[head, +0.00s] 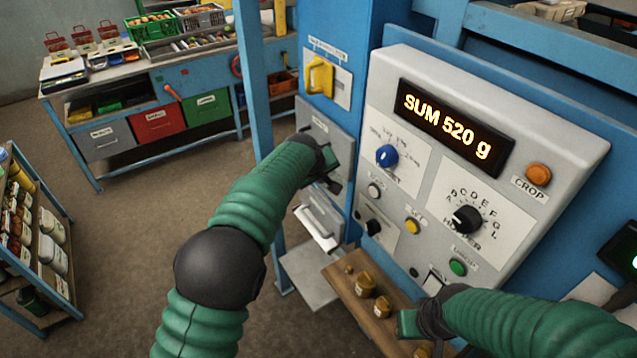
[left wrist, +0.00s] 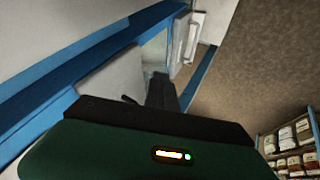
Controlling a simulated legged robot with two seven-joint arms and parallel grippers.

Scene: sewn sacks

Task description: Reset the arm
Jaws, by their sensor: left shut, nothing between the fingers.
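My left arm reaches up from the bottom of the head view. Its gripper (head: 330,172) is by the grey panels on the blue post, left of the control box. In the left wrist view, the dark fingers of the left gripper (left wrist: 160,88) are together with nothing visible between them. I cannot tell whether they touch the panel. My right arm comes in from the lower right. Its gripper (head: 408,322) is over the wooden shelf with brass weights, below the control box; its fingers are too hidden to tell open from shut.
The control box (head: 385,100) has knobs and buttons, and its display reads "SUM 520 g". A yellow handle (head: 319,76) is on the post. Brass weights (head: 366,285) stand on the wooden shelf (head: 345,275). A workbench (head: 130,80) stands behind and a rack (head: 60,285) at left, with open floor between.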

